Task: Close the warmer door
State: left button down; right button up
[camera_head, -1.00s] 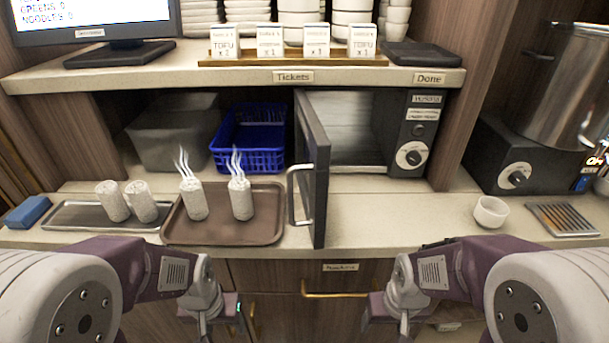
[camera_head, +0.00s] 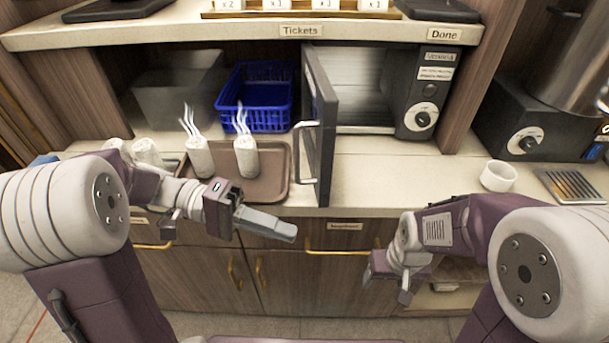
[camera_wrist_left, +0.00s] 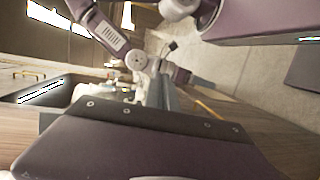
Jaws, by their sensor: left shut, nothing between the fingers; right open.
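The warmer (camera_head: 436,88) stands under the shelf at the back, right of centre. Its dark door (camera_head: 322,115) is open, swung outward from the left side of the opening toward me and seen nearly edge-on. The door's metal handle (camera_head: 306,150) faces left. My left gripper (camera_head: 288,232) is shut and empty in front of the counter edge, below and left of the door, apart from it. My right gripper (camera_head: 388,280) is low in front of the cabinets, open and empty, right of the door. The left wrist view is tilted and does not clearly show the door.
A white bowl (camera_head: 498,176) stands at right. The counter (camera_head: 400,178) before the warmer is clear.

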pick_arm(q)
jog(key=w+a+r+n+t+h, duration=0.2)
jog(key=w+a+r+t, duration=0.1)
jog(key=w+a, duration=0.2)
jog(key=n+t, duration=0.2)
jog(key=t, duration=0.2)
send_near(320, 179)
jog(key=d, duration=0.3)
jog(key=w+d+b, duration=0.1)
jog(key=d, duration=0.2)
jog(key=shift+w+d+f, duration=0.1)
jog(key=shift+w+d, duration=0.1)
jog(key=shift+d, duration=0.15)
